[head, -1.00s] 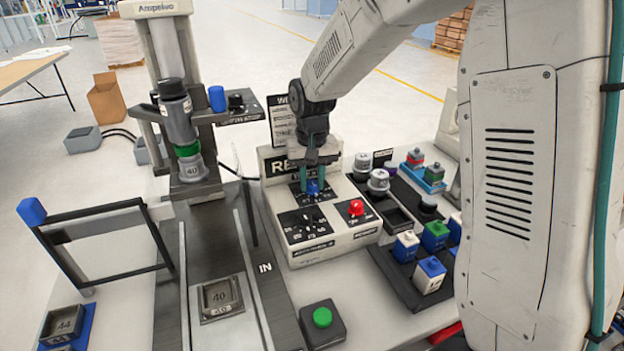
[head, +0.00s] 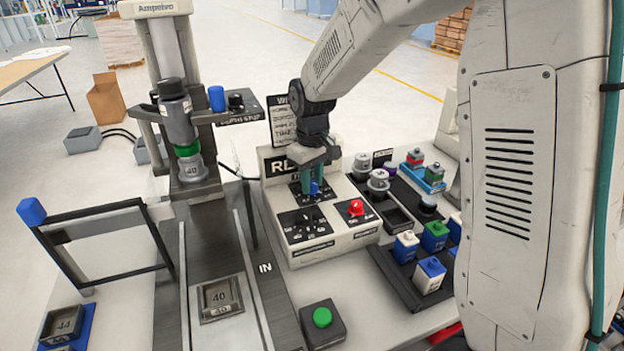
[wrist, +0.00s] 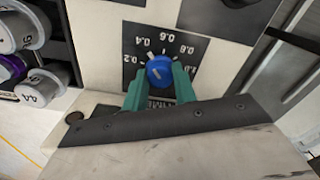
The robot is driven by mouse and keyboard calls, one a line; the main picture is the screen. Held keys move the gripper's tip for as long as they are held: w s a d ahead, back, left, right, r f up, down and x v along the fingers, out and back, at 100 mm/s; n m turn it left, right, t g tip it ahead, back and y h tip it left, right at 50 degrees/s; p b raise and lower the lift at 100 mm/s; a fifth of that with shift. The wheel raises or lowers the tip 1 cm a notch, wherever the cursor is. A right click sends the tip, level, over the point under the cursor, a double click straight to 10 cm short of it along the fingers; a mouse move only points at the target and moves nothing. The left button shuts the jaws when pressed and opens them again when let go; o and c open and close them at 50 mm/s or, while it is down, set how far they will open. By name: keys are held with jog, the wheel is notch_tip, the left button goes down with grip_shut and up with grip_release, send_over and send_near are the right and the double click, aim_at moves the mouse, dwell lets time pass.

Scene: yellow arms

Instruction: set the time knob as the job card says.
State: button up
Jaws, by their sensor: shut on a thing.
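The blue knob (head: 315,187) sits on a black dial plate on the white control box (head: 325,252). In the wrist view the blue knob (wrist: 160,72) has a white mark.
A press (head: 185,130) stands at left, and a green button (head: 322,317) in front. A dark tray (head: 405,275) of coloured blocks and several cylinders lie close right.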

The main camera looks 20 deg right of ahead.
aim_at(312, 183)
jog(key=shift+r, duration=0.1)
jog(key=o, duration=1)
jog(key=shift+c, duration=0.2)
notch_tip(312, 183, up, 8)
jog(key=shift+f, duration=0.1)
jog(key=s+d+r+m, duration=0.1)
jog(key=s+r+m, duration=0.1)
jog(key=s, duration=1.3)
jog(key=s+d+r+m+t, duration=0.1)
jog(key=s+d+r+m, duration=0.1)
jog(key=s, duration=1.4)
jog(key=shift+s+r+m, duration=0.2)
jog(key=shift+m, duration=0.2)
